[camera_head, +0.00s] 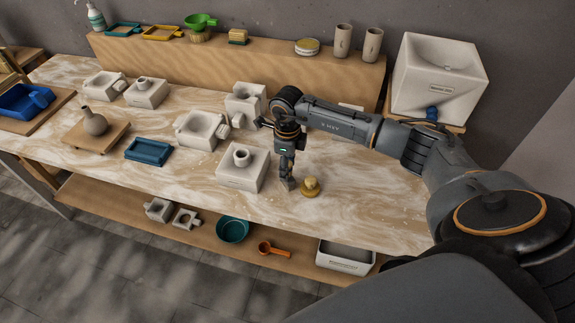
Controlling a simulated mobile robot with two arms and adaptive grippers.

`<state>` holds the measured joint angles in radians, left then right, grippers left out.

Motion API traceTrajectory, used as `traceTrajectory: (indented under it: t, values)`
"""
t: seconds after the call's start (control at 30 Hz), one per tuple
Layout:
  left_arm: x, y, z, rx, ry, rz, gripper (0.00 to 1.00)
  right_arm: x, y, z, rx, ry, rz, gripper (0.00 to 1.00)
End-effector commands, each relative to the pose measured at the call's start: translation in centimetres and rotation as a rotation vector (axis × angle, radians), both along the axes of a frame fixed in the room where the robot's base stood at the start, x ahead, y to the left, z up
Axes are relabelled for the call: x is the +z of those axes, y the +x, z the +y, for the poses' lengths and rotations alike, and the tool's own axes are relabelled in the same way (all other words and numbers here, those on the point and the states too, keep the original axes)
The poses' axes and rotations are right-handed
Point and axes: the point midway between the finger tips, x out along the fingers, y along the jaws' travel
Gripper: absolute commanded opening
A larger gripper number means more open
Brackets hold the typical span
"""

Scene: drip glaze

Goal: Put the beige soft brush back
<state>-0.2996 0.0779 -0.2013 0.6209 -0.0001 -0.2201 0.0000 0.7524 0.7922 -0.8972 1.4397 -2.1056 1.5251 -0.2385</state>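A small round yellowish-beige piece with a knob on top (311,187) rests on the marbled worktop (345,215) near its front edge; it looks like the beige soft brush, but its bristles cannot be made out. My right gripper (289,184) points down just left of it, close to the worktop. The fingers look narrow and close together, and I cannot tell whether they are open or shut. I see nothing clearly held. My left gripper is not in view.
A white block mould (243,167) stands just left of my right gripper. A raised back shelf (270,66) holds a bristled brush (238,37), a lidded tin (307,46) and two cups. A blue tray (148,151) lies farther left. The worktop's front right is clear.

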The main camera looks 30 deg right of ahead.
Motion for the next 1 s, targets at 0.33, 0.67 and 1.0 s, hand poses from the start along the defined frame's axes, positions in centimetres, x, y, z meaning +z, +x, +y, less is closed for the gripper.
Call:
traceTrajectory:
  t: [0.33,0.67,1.0]
  values:
    - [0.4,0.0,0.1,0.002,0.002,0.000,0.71,0.6,0.0,0.0,0.000,0.001,-0.001,0.49]
    - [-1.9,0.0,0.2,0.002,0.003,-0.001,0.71,6.6,0.2,-0.1,0.000,-0.001,-0.007,0.49]
    - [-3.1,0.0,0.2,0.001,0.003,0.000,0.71,11.8,0.1,0.0,-0.001,0.001,-0.002,0.49]
